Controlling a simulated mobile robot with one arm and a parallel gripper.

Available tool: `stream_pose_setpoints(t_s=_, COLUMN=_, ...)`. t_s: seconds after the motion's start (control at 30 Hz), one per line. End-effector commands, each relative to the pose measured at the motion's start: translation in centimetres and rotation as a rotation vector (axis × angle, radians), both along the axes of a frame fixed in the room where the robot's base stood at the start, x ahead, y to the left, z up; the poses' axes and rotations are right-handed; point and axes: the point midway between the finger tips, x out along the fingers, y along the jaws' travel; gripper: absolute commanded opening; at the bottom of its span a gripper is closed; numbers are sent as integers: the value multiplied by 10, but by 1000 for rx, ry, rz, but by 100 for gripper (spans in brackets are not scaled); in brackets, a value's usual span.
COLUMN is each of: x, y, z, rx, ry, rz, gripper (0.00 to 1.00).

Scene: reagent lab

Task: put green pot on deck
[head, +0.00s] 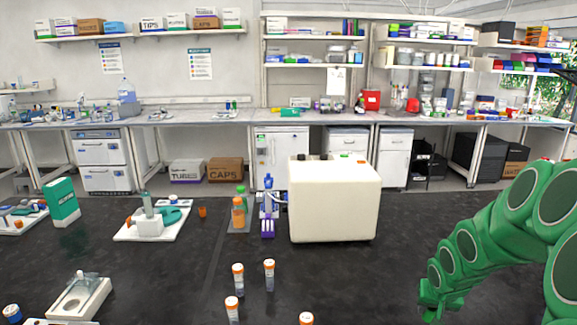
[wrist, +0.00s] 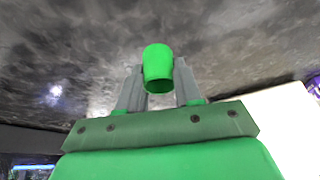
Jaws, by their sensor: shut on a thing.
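The green pot (wrist: 157,64) is a small tapered cup between the two grey fingers of my gripper (wrist: 158,82) in the wrist view. My gripper is shut on it and holds it over dark, blurred bench top. In the head view the end of my green arm, with my gripper (head: 430,308), is low at the right, and the pot cannot be made out there. No surface is clearly marked as the deck. A large cream box (head: 334,205) stands left of my arm, with small dark and green items on top.
Several orange-capped vials (head: 238,280) stand at the front of the dark bench (head: 170,270). Bench between box and arm is clear.

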Motion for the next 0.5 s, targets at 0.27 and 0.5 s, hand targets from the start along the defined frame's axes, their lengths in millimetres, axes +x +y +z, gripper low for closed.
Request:
stream_pose_setpoints(t_s=0.27, x=42, y=58, z=-16, rx=-1, ry=5, rz=98, gripper=0)
stream_pose_setpoints(t_s=0.5, x=73, y=112, z=-28, rx=-2, ry=1, rz=182, gripper=0)
